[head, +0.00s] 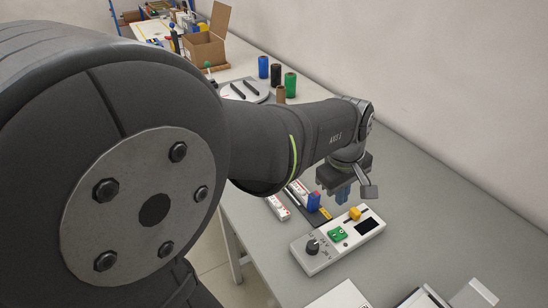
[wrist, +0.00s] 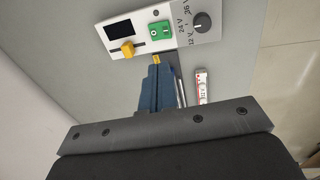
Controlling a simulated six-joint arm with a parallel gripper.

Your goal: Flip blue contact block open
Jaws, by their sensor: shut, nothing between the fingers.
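A small blue block (head: 314,202) with a red side shows in the head view. It stands up from a dark strip with a yellow end (head: 325,213), behind the control box. I cannot tell from here whether it is flipped open. My gripper (head: 343,195) has blue fingers, is shut and empty, and hangs above the table just right of the block in the head view. In the wrist view the shut fingers (wrist: 158,85) point towards the box, and the yellow end (wrist: 157,59) shows just past their tips. The blue block is not clearly distinguishable there.
A white control box (head: 323,258) has a black knob (head: 312,247), green switch (head: 338,233), yellow slider (head: 355,213) and dark display (head: 368,227). A red-and-white piece (head: 278,207) lies beside the strip. Coloured cylinders (head: 276,75) and a cardboard box (head: 205,48) stand farther back.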

